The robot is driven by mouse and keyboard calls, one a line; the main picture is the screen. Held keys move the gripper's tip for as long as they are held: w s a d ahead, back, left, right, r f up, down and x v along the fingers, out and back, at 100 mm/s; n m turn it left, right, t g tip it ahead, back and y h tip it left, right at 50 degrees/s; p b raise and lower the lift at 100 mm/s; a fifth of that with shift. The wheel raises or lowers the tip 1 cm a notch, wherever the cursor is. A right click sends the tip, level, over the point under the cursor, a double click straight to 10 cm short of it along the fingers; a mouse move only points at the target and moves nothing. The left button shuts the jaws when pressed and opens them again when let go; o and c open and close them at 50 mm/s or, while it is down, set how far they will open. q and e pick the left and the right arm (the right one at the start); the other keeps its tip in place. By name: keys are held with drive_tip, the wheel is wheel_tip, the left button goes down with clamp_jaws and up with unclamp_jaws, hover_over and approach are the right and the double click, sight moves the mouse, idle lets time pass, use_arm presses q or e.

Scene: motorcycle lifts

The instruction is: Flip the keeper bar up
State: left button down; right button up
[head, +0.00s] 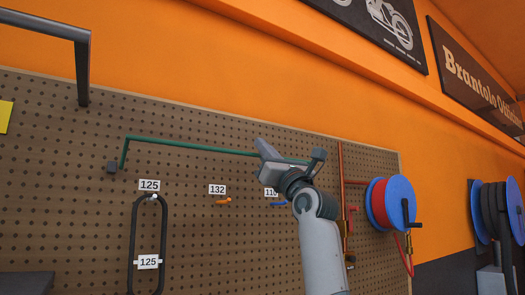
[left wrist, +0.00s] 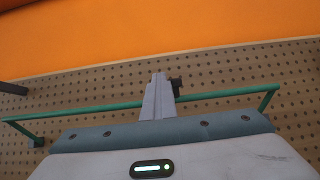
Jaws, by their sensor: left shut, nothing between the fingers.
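The keeper bar appears to be the thin green bar (head: 190,147) running across the pegboard. Its left end bends down to a small dark block (head: 112,168), so the long span stands above that block. My left gripper (head: 262,149) is in front of the bar's right part and hides some of it. In the left wrist view the shut, empty fingers (left wrist: 158,92) cross in front of the green bar (left wrist: 215,95). I cannot tell whether they touch it. My right gripper is not in view.
A black loop (head: 133,240) labelled 125 hangs below the bar. An orange peg (head: 223,201) and a blue peg (head: 279,204) stick out nearby. A dark bracket (head: 83,65) is at upper left. Red pipes (head: 341,185) and a blue hose reel (head: 401,202) are at right.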

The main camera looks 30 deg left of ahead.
use_arm(q)
drive_tip(key=shift+w+r, duration=0.1)
drive_tip(key=shift+r, duration=0.15)
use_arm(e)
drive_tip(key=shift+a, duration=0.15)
use_arm(q)
drive_tip(key=shift+d, duration=0.1)
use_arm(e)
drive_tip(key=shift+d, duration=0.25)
